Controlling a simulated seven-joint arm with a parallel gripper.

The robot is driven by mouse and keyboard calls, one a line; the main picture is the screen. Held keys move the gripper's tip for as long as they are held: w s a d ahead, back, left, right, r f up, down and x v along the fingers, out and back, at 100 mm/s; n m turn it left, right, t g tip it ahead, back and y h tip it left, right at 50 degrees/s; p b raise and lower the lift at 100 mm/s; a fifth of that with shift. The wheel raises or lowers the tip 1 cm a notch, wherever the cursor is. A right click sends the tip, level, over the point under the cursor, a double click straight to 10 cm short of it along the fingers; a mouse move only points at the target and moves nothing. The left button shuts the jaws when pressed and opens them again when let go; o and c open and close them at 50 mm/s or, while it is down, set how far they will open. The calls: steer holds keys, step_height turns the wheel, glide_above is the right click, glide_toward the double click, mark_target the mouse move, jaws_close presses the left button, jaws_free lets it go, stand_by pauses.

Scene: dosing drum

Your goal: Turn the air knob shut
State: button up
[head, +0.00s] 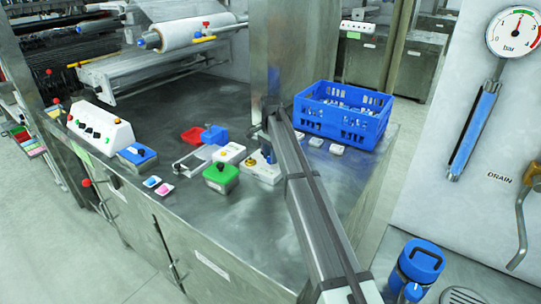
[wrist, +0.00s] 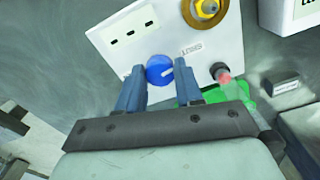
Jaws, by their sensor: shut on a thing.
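A round blue knob (wrist: 159,70) with a short white mark on its right side sits on a white panel (wrist: 150,28) in the wrist view. My gripper (wrist: 160,72) has one blue finger on each side of the knob and is shut on it. A small printed label (wrist: 191,48) lies beside the knob, upside down in this view; it seems to read SHUT. In the head view the white panel (head: 262,173) is on the steel bench, and the arm largely hides the knob there.
A yellow knob (wrist: 207,8) is on the same panel. A green box (head: 220,178) with a dark knob stands close to the panel's left. A blue crate (head: 343,113) stands behind to the right. Small coloured boxes crowd the left; the bench front is clear.

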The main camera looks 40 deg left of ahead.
steer(key=o, duration=1)
steer(key=shift+o, duration=0.2)
step_height(320, 180, up, 14)
steer(key=shift+f, duration=0.1)
stand_by(0.3)
